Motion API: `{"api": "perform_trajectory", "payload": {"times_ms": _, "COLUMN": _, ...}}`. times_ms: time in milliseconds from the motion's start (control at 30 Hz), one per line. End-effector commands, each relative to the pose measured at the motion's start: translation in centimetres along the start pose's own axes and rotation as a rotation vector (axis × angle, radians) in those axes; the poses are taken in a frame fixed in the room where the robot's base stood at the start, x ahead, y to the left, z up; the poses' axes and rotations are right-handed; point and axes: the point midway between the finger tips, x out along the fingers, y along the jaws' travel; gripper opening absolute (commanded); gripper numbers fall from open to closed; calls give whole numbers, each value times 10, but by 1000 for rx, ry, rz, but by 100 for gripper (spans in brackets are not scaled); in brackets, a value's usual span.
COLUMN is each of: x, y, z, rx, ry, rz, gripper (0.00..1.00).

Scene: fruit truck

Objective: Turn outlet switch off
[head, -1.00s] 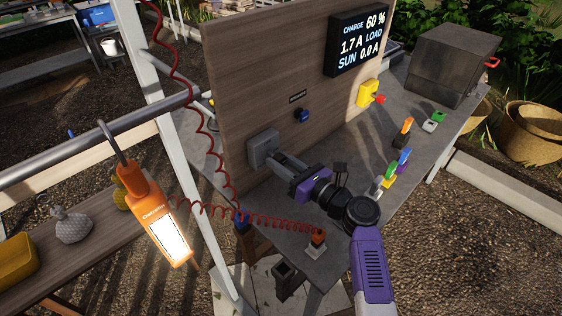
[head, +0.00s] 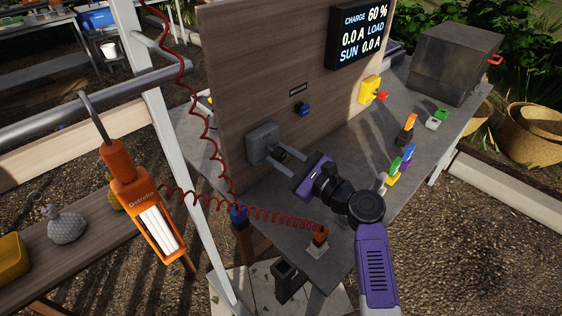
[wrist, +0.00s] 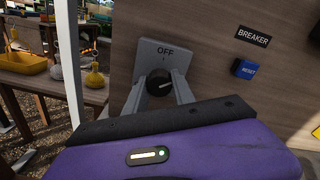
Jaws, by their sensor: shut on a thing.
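The outlet switch (head: 264,143) is a grey box on the wooden panel. In the wrist view its plate (wrist: 165,50) reads OFF above a round black knob (wrist: 159,82). My gripper (head: 277,157) reaches to the switch from the right. In the wrist view the gripper (wrist: 158,90) has its two grey fingers on either side of the knob and is shut on it. The lamp (head: 148,212) hangs at the left with its tubes white and unlit. The display (head: 362,38) reads charge 60 %, load 0.0 A and sun 0.0 A.
A blue reset button (wrist: 247,69) under a BREAKER label is right of the switch. A yellow box with a red knob (head: 371,91) is farther right. A coiled red cord (head: 270,219) runs in front of the panel to a plug on the grey table. Several coloured plugs stand there.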

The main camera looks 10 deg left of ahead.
Motion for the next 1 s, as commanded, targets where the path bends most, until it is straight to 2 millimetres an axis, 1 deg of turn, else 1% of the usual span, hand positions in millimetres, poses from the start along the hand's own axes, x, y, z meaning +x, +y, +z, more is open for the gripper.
{"api": "perform_trajectory", "payload": {"times_ms": 67, "x": 0, "y": 2, "z": -3, "rx": -72, "ry": 0, "rz": 0, "gripper": 0}}
{"api": "perform_trajectory", "payload": {"times_ms": 600, "x": 0, "y": 1, "z": -3, "rx": -582, "ry": 12, "rz": -2, "gripper": 0}}
{"api": "perform_trajectory", "payload": {"times_ms": 800, "x": 0, "y": 1, "z": -2, "rx": -741, "ry": 16, "rz": -3, "gripper": 0}}
{"api": "perform_trajectory", "payload": {"times_ms": 1000, "x": 0, "y": 0, "z": -1, "rx": -859, "ry": 20, "rz": -2, "gripper": 0}}
